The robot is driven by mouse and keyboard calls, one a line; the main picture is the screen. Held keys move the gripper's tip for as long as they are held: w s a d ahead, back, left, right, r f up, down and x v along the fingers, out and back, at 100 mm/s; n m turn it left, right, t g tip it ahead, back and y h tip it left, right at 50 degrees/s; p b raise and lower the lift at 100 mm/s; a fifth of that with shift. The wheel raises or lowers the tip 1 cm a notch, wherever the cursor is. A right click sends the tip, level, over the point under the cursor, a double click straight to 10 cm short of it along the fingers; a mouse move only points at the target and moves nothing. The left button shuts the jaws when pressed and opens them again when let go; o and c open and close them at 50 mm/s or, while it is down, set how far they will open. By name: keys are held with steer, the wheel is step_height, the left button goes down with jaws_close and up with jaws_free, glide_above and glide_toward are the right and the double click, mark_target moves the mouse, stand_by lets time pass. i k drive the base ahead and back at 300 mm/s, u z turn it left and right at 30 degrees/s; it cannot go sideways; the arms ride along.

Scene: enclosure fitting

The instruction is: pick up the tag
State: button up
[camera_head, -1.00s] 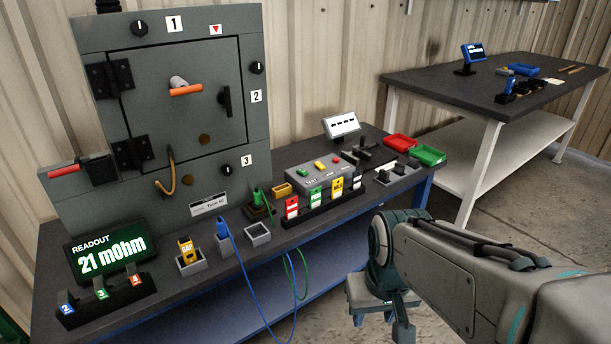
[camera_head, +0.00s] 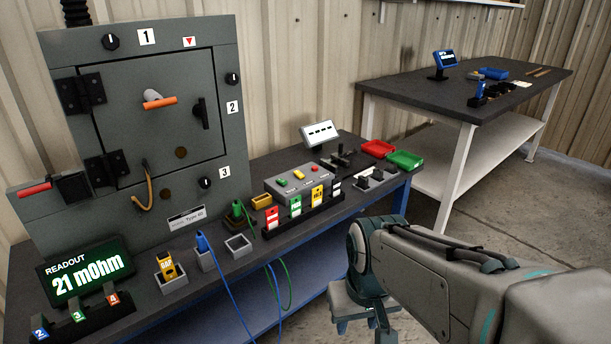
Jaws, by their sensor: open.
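Smaller numbered pieces sit in another black holder (camera_head: 85,326) at the front left. Which piece is the task's tag, I cannot tell. My gripper (camera_head: 362,328) points down at the bottom of the view, off the bench's front edge and apart from the tags. It is open, with its tips partly cut off; nothing shows between them.
A grey enclosure (camera_head: 190,60) with a closed door stands at the bench's back left. A readout (camera_head: 88,276) shows 21 mOhm. Blue and green cables hang over the front edge. Red (camera_head: 378,148) and green (camera_head: 405,159) trays lie at the right end. A second table (camera_head: 420,90) stands behind.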

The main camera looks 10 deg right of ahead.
mark_target(295, 202)
steer(key=z, duration=0.55)
steer(key=k, duration=0.65)
steer(key=z, duration=0.7)
steer(key=i, duration=1.05)
steer(key=u, duration=0.65)
steer(key=i, duration=0.85)
steer(key=u, duration=1.25)
steer(key=i, duration=0.35)
steer(key=u, duration=0.35)
